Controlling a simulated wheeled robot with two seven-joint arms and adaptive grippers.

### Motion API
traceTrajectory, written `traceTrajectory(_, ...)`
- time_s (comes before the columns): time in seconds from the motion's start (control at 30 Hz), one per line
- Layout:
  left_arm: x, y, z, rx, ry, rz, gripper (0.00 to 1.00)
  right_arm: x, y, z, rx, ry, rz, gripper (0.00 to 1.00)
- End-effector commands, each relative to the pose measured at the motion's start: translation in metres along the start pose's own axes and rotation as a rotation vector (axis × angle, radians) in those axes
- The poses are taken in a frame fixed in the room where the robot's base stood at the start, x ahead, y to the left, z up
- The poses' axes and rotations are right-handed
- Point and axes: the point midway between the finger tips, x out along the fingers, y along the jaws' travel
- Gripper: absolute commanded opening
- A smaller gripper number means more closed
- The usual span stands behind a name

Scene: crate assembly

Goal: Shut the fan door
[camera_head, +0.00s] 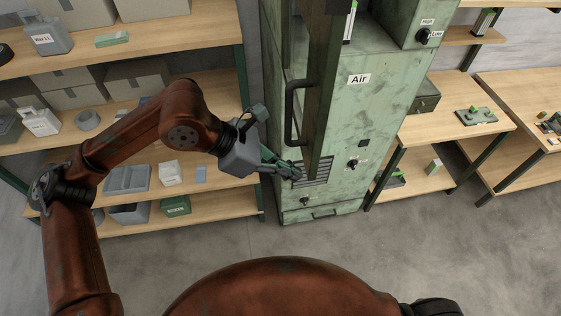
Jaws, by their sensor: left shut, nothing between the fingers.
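A tall worn green cabinet (375,105) with an "Air" label stands at the centre. A narrow dark green door (327,85), seen nearly edge-on, stands out from its front, so it looks open. A dark bar handle (291,112) is on the door's left side. My left gripper (293,171) is shut and empty, close to the door's lower end, below the handle and in front of a vent grille (315,172). I cannot tell whether its fingertips touch the door. My right gripper is not in view.
Wooden shelves (225,85) with boxes and bins stand at the left, near my left arm. Wooden tables (440,120) with small parts stand to the right. The grey floor (400,245) in front of the cabinet is clear.

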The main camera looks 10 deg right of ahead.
Motion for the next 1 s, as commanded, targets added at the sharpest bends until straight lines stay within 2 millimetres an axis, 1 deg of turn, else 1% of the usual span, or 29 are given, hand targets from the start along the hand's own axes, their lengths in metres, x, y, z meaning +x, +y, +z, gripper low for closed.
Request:
traceTrajectory(0.03,0.002,-0.001,0.004,0.001,0.000,-0.002,0.00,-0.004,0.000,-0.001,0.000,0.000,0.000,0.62)
traceTrajectory(0.1,0.004,0.000,0.006,0.001,-0.001,0.000,0.00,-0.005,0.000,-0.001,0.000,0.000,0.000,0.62)
traceTrajectory(0.4,0.007,0.000,0.006,0.000,0.000,0.001,0.00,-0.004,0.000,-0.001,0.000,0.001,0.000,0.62)
traceTrajectory(0.43,0.025,-0.003,0.027,0.011,0.000,-0.004,0.00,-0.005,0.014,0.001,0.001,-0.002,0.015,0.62)
traceTrajectory(0.47,0.018,-0.001,0.018,0.002,0.001,-0.002,0.00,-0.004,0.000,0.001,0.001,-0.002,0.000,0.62)
traceTrajectory(0.53,0.013,-0.001,0.012,0.000,0.001,0.000,0.00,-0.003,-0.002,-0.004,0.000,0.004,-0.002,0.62)
traceTrajectory(0.67,0.015,-0.002,0.013,-0.009,0.000,0.012,0.00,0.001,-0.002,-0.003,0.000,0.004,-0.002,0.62)
traceTrajectory(0.77,0.025,-0.003,0.022,-0.027,0.000,0.032,0.00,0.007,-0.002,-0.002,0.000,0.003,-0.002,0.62)
traceTrajectory(0.87,0.042,-0.004,0.038,-0.056,-0.001,0.062,0.00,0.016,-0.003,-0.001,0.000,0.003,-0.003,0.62)
traceTrajectory(1.0,0.073,-0.003,0.067,-0.088,-0.001,0.089,0.00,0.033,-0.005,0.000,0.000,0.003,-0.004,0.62)
